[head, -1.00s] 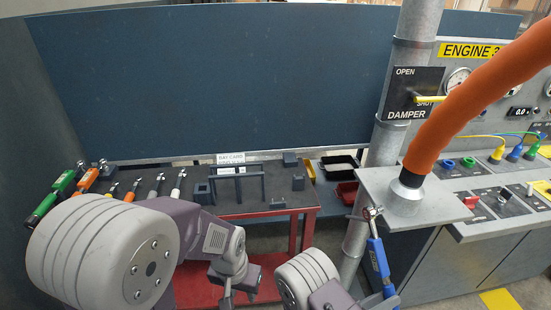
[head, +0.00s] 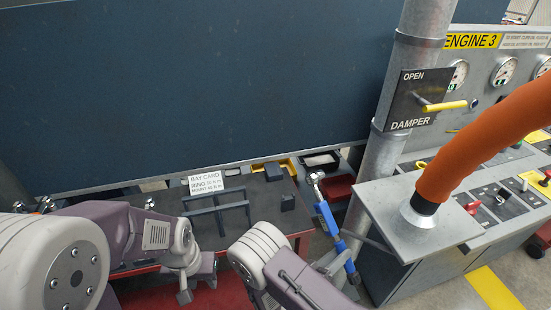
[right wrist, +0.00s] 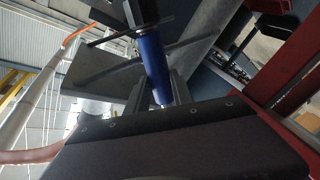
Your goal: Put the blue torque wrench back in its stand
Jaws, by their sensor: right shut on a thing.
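The blue torque wrench (head: 328,218) is held aloft, tilted, with its silver ratchet head up, beside the red bench's right end and in front of the grey pipe. My right gripper (head: 338,262) is shut on its lower part. In the right wrist view, the blue handle (right wrist: 153,62) lies between the fingers (right wrist: 160,88).
The grey pipe (head: 383,165) and the console ledge with the orange hose (head: 455,160) bound the right side.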

